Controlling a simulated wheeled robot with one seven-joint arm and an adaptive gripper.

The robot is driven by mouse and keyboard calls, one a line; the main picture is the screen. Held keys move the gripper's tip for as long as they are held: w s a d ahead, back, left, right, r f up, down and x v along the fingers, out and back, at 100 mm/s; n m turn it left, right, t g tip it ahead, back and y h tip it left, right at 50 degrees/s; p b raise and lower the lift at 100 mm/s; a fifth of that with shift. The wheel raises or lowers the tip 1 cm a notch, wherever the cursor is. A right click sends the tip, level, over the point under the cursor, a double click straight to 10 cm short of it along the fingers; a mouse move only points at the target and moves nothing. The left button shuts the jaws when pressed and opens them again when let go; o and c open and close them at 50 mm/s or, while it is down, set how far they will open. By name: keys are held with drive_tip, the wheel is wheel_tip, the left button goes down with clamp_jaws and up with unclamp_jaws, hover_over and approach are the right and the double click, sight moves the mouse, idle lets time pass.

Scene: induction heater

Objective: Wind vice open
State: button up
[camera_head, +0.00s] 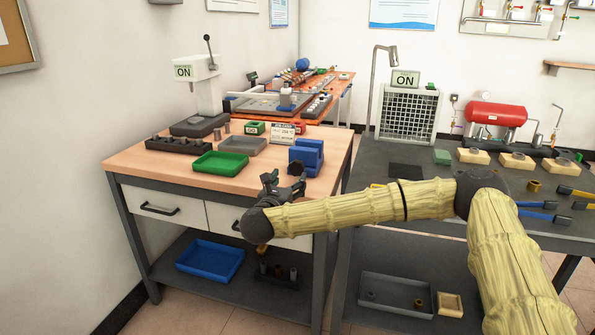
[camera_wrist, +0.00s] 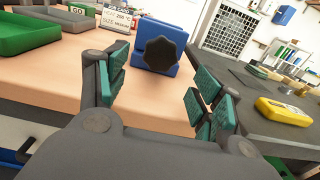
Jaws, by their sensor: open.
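The blue vice (camera_head: 306,154) stands at the right front of the wooden bench. Its dark star-shaped knob (camera_wrist: 166,54) faces my gripper in the wrist view, in front of the blue vice body (camera_wrist: 153,34). My gripper (camera_head: 284,187) is at the bench's front edge, close in front of the vice. In the wrist view my gripper (camera_wrist: 158,92) is open, with green pads on either side and nothing between them. The knob lies ahead of the pads, slightly above the middle of the gap, and looks apart from them. The vice's jaw gap is hard to make out.
A green tray (camera_head: 219,164), a grey tray (camera_head: 243,146) and a small sign (camera_head: 283,133) sit on the bench left of the vice. An arbor-like press (camera_head: 203,85) stands behind. A dark table (camera_head: 400,158) with a yellow device (camera_wrist: 283,111) is at the right.

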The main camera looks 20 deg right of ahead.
sight(295, 170)
drive_tip(key=x, duration=0.8)
drive_tip(key=shift+w+d, duration=0.2)
drive_tip(key=shift+c, duration=0.4)
drive_tip(key=shift+a, duration=0.1)
drive_tip(key=c, duration=0.9)
